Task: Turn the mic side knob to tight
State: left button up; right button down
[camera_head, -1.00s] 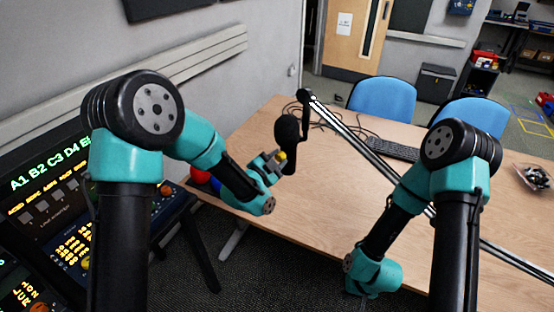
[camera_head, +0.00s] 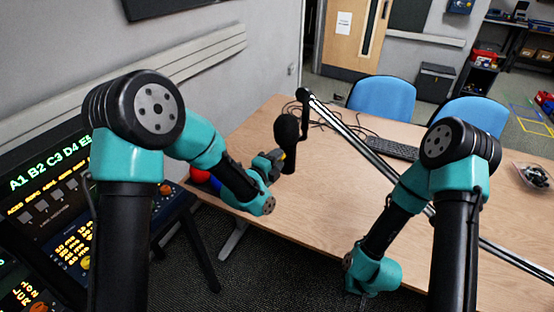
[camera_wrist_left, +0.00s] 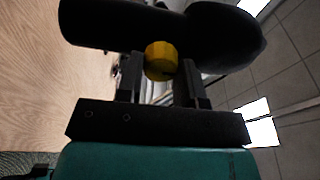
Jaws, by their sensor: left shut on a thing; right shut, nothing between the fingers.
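The black microphone (camera_head: 287,130) hangs from its boom arm (camera_head: 345,132) above the table's left part. It also fills the top of the left wrist view (camera_wrist_left: 190,30). Its yellow side knob (camera_wrist_left: 160,60) sits between the fingertips of my left gripper (camera_wrist_left: 160,78), which is shut on it. In the head view my left gripper (camera_head: 270,162) is beside the microphone's lower left, and only a sliver of the yellow knob shows. The right arm's wrist is low at the table's front edge; its gripper fingers do not show.
The wooden table (camera_head: 310,230) is mostly clear in front. A keyboard (camera_head: 392,149) and loose cables (camera_head: 330,118) lie towards the back.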

pick_arm(q)
jog(key=shift+m, duration=0.4)
jog(key=o, duration=0.9)
